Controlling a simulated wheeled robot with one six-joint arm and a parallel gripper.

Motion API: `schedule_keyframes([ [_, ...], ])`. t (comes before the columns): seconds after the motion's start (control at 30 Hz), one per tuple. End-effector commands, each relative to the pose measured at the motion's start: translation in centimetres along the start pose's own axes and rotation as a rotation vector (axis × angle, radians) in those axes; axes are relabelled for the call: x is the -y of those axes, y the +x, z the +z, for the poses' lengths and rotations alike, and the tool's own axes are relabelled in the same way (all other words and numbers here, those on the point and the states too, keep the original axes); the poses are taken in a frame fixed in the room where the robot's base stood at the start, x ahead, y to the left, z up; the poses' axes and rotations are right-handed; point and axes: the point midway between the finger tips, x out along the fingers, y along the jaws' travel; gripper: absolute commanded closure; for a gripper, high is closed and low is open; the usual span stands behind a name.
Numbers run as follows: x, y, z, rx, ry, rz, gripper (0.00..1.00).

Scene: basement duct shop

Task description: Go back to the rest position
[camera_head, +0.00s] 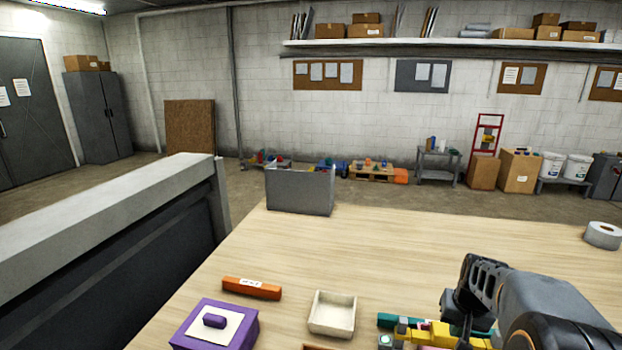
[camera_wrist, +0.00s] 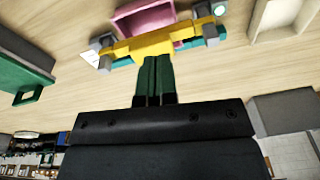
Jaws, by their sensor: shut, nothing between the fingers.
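My gripper (camera_head: 462,308) is at the lower right of the head view, above the wooden table (camera_head: 440,235). In the wrist view its two dark green fingers (camera_wrist: 153,62) are together, with nothing between them. Their tips point toward a yellow bar-shaped thing (camera_wrist: 150,44) with grey end pieces. The yellow thing also shows partly behind my gripper in the head view (camera_head: 432,334). I cannot tell whether the fingertips touch it.
A pink tray (camera_wrist: 143,20) lies by the yellow thing. A cream tray (camera_head: 332,314), an orange block (camera_head: 251,289) and a purple box (camera_head: 236,337) stand to the left. A grey bin (camera_head: 299,192) and a tape roll (camera_head: 602,236) stand farther back. The table's middle is clear.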

Motion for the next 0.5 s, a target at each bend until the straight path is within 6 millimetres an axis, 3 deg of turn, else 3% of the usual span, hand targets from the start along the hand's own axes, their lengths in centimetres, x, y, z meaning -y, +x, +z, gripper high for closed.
schedule_keyframes([
  [0.1,3.8,-2.2,4.7,-0.014,-0.053,0.001,1.00],
  [0.3,8.1,-4.7,11.6,-0.077,-0.176,-0.011,1.00],
  [0.5,10.5,-6.5,15.1,-0.162,-0.300,-0.042,1.00],
])
